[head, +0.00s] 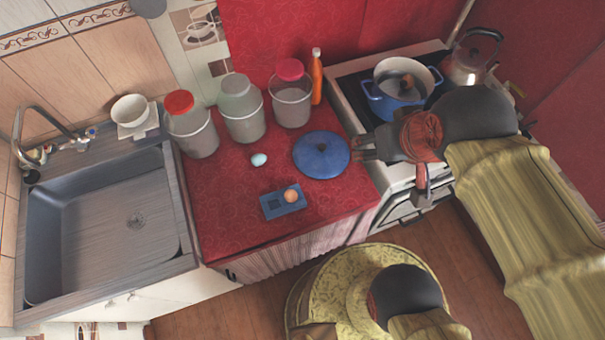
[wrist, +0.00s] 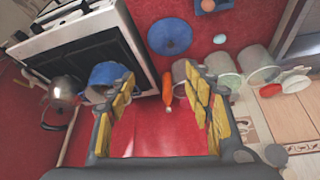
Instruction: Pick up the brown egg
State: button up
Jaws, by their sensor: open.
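The brown egg (head: 291,196) rests on the right part of a small blue rectangular holder (head: 269,207) on the red counter. In the wrist view the egg (wrist: 207,5) and the holder (wrist: 223,6) show at the top edge. My gripper (head: 358,148) is in front of the stove, just right of the blue lid (head: 321,155), and to the upper right of the egg. In the wrist view its yellow-padded fingers (wrist: 163,92) are spread wide with nothing between them. A pale blue egg (head: 259,160) lies apart on the counter.
Several lidded jars (head: 241,112) and an orange bottle (head: 316,78) stand along the back of the counter (head: 225,215). A blue pot (head: 396,88) and a kettle (head: 470,58) are on the stove. The sink (head: 100,220) is at left. The counter around the holder is clear.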

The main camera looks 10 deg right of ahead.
aim_at(291, 195)
jog(key=j+z, duration=0.25)
jog(key=k+j+z, duration=0.2)
jog(key=j, duration=0.2)
jog(key=k+j+z, duration=0.1)
jog(key=j+z, duration=0.15)
